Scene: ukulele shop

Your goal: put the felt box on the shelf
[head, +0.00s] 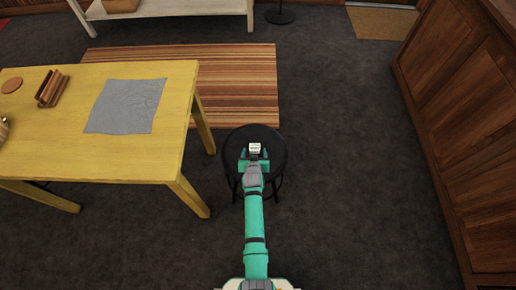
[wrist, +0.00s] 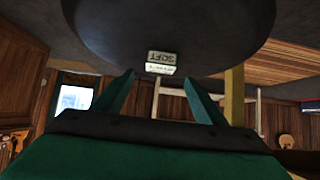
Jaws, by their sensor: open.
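A small box (head: 255,148), pale with a dark lettered face, sits on the round black stool (head: 232,150). I take it for the felt box. It also shows in the wrist view (wrist: 162,62), upside down, ahead of the fingertips and between their lines. My gripper (head: 254,160) is open and empty, low over the stool on the near side of the box. In the wrist view its two teal fingers (wrist: 158,76) stand apart with a gap to the box. A white shelf unit (head: 168,9) stands at the back left, cut off by the picture's top.
A yellow table (head: 120,167) with a grey cloth (head: 125,106) and wooden pieces stands left of the stool. A striped rug (head: 238,85) lies behind. A wooden counter (head: 470,130) lines the right. The dark floor between stool and counter is clear.

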